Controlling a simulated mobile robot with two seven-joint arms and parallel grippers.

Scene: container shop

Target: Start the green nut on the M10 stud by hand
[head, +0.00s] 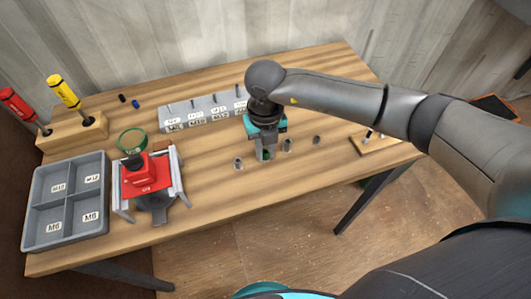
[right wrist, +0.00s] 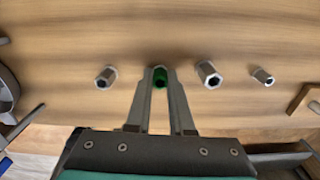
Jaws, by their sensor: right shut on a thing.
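My right gripper (head: 265,152) is over the front middle of the wooden table, pointing down. It is shut on the green nut (right wrist: 160,77), which sits between the fingertips in the right wrist view. The green nut (head: 267,155) is partly hidden by the fingers in the head view. It is in line with the row of grey nuts; I cannot tell if it touches the table. The grey stud block (head: 205,112) stands behind and to the left, with several upright studs and labels. One label appears to read M10 (head: 197,121). My left gripper is out of view.
Grey hex nuts (head: 238,163) stand close on both sides of the gripper, including one nut (right wrist: 208,74) just right. A red box in a grey frame (head: 145,172), a four-part tray (head: 37,205) and screwdrivers in a wooden block (head: 75,130) are left. A small wooden board (head: 372,143) is right.

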